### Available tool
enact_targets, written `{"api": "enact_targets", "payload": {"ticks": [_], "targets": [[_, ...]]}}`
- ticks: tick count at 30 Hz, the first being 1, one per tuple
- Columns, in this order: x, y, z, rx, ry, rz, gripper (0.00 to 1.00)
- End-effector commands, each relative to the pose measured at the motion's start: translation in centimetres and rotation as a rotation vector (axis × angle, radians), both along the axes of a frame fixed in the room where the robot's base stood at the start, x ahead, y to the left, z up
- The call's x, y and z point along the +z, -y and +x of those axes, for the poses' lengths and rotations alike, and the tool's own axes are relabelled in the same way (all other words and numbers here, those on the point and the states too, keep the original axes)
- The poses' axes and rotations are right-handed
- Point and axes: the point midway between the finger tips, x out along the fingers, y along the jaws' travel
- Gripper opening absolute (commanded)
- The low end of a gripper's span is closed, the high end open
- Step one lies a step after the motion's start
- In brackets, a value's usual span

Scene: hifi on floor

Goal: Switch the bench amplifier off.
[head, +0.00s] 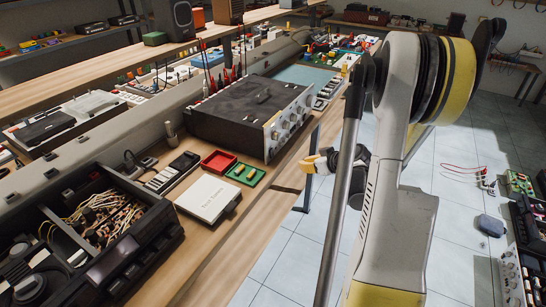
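A dark box with a silver front panel (289,124) sits on the wooden bench, and it looks like the bench amplifier (238,108). Its panel carries several knobs and faces right, toward the bench's front edge. I cannot make out which control is the power switch or its position. My gripper (318,163), yellow, white and black, is below and right of the panel, off the bench edge and apart from the amplifier. My own arm hides part of it. I cannot tell whether its fingers are open or shut.
A white notebook (208,198), a red tray (219,161) and a green tray (244,173) lie in front of the amplifier. Red leads (462,170) and other gear lie on the tiled floor at right.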

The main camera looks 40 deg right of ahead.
Motion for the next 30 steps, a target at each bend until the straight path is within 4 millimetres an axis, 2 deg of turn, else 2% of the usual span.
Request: {"api": "enact_targets", "payload": {"ticks": [5, 18, 24, 30], "targets": [[-0.2, -0.7, 1.4, 0.004, 0.0, 0.0, 0.0], [-0.9, -2.9, 6.8, 0.002, 0.0, 0.0, 0.0], [-1.1, -3.3, 7.8, 0.001, -0.001, 0.0, 0.0], [-1.0, -3.3, 8.0, 0.0, 0.0, 0.0, 0.0]]}}
